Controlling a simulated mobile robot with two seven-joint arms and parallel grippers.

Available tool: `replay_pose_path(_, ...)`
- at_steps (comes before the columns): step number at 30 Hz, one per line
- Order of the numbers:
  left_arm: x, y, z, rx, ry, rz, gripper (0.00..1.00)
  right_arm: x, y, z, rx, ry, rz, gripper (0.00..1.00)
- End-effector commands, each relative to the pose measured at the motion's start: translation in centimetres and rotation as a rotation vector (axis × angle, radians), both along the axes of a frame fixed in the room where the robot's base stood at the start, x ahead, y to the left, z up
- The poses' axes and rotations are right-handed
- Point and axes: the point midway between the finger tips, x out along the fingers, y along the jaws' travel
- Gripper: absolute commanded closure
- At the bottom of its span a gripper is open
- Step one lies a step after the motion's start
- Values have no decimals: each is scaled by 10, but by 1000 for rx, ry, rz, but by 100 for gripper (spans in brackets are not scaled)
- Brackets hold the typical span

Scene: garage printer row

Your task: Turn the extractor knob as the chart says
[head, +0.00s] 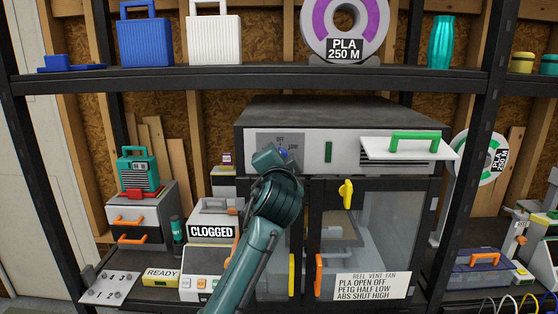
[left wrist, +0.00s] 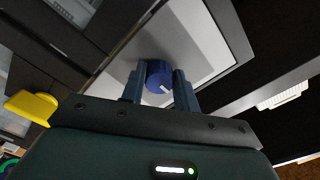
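The blue extractor knob (left wrist: 159,76) sits on a light panel in the left wrist view, its white mark toward the lower right. My left gripper (left wrist: 160,86) has one finger on each side of it, with no clear gap, and looks shut on it. In the head view my left gripper (head: 277,155) is at the grey dial panel (head: 268,138) and hides most of the knob and its small lettering. The chart (head: 371,285) reads "REEL VENT FAN, PLA OPEN OFF, PETG HALF LOW, ABS SHUT HIGH". My right gripper is not in view.
A purple reel (head: 322,16) labelled PLA 250 M stands on the upper shelf. A yellow vent lever (head: 346,193) is on the cabinet front. A white flap with a green handle (head: 414,140) juts out at right. A box labelled CLOGGED (head: 212,231) stands left of my arm.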

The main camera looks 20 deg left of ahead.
Motion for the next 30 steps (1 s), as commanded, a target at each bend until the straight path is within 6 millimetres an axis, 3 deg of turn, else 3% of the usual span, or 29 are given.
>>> replay_pose_path(8,0,0,-1,0,1,-1,48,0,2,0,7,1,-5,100)
replay_pose_path(17,-3,-1,0,0,-1,-1,48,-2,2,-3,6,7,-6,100)
replay_pose_path(23,-29,-9,-2,-2,-1,-3,48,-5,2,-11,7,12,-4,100)
replay_pose_path(30,-83,-24,-3,-4,-1,-4,48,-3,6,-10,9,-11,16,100)
